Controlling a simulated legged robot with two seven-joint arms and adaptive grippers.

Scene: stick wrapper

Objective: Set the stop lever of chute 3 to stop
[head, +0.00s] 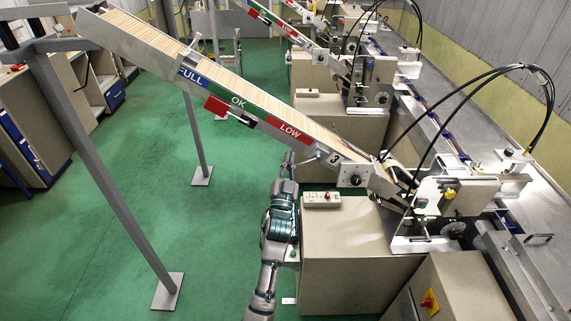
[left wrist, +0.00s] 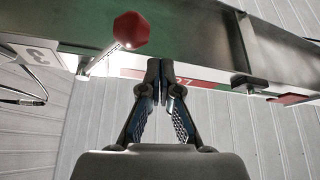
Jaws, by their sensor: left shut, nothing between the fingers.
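My left gripper (head: 288,158) is below the chute's LOW end. Its fingertips (left wrist: 160,72) are shut and empty, to the right of the lever's knob and apart from it in the picture. My right gripper is not in view.
A beige cabinet (head: 345,250) with a small control box (head: 321,200) stands right of my left arm. A black dial (head: 355,180) sits at the chute's lower end. A grey support post (head: 105,185) stands at left. Green floor (head: 215,250) is free between.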

